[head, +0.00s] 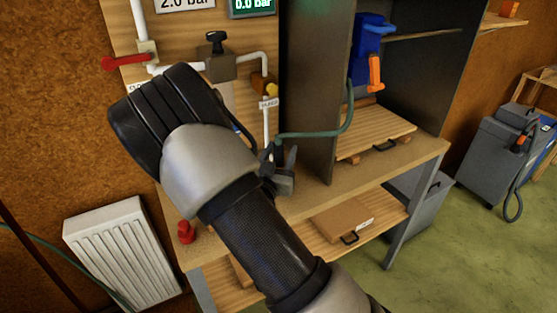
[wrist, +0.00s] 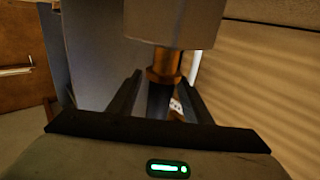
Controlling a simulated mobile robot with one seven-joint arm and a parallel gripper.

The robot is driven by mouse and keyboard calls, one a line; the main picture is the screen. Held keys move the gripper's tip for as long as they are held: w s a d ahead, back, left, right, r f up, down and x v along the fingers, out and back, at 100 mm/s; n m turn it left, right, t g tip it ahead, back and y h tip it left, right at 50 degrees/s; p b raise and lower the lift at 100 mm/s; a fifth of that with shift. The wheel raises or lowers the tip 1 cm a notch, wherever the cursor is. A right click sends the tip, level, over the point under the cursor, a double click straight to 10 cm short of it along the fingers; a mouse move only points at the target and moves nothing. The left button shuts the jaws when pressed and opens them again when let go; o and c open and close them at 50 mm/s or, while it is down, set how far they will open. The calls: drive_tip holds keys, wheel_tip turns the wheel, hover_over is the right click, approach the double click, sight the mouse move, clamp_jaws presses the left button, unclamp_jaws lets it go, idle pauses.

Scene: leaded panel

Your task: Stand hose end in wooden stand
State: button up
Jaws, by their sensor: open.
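The teal hose (head: 335,127) runs from the blue unit with an orange handle (head: 374,65) down and left to a dark end piece just behind my gripper (head: 284,178). In the wrist view my gripper (wrist: 158,98) is open. A dark cylinder with a brass-coloured collar (wrist: 163,74), probably the hose end, lies between or just beyond the fingers, below a pale block (wrist: 172,22). I cannot tell whether the fingers touch it. I cannot make out the wooden stand for certain; my arm hides part of the bench.
The bench (head: 425,158) holds a dark upright panel (head: 312,85) right of my gripper and a slatted wooden board (head: 375,132). White pipes with a red-handled valve (head: 125,63) are behind my arm. A wooden box (head: 342,217) lies on the lower shelf. A radiator (head: 120,250) stands left.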

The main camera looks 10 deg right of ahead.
drive_tip(key=shift+x, duration=0.95)
drive_tip(key=shift+c, duration=0.3)
clamp_jaws()
drive_tip(key=shift+r, duration=0.1)
